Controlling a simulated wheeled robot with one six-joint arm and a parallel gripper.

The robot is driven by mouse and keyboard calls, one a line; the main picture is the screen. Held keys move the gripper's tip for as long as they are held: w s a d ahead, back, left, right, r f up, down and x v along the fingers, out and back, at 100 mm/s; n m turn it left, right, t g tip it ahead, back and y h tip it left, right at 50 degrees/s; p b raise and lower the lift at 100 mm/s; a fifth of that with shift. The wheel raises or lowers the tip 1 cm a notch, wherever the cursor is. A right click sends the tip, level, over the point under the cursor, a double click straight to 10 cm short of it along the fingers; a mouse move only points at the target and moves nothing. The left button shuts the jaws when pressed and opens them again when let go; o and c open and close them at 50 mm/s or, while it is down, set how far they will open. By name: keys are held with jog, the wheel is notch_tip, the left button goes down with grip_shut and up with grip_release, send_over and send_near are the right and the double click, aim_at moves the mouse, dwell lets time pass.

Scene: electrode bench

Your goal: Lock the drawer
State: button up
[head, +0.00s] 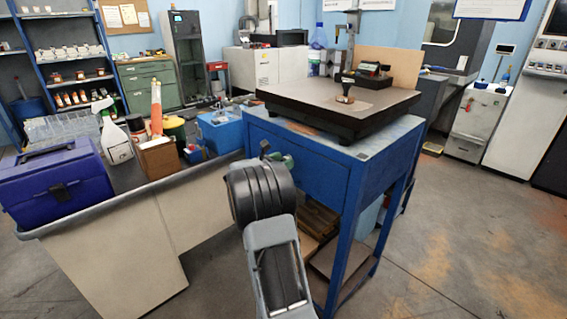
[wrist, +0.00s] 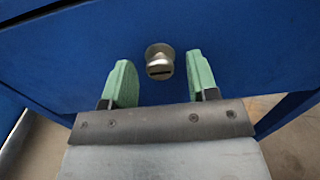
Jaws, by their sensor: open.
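The drawer's blue front (wrist: 245,45) fills most of the wrist view, and the blue bench that holds it shows in the head view (head: 325,172). A round silver lock (wrist: 159,60) sticks out of the front, with a dark slot lying about level across its face. My gripper (wrist: 160,82) is open, with one green finger to the left of the lock and one to the right. Clear gaps show between the lock and both fingers. In the head view my gripper (head: 279,160) is at the drawer front, mostly hidden by my arm, and the lock is hidden.
A dark flat plate (head: 300,98) lies on the bench top. To the left a grey worktop (head: 135,192) carries a blue toolbox (head: 55,185), a spray bottle (head: 115,140) and other items. Open floor (head: 460,230) lies to the right.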

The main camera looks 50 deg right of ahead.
jog(key=shift+d, duration=0.25)
grip_shut()
dwell(0.5)
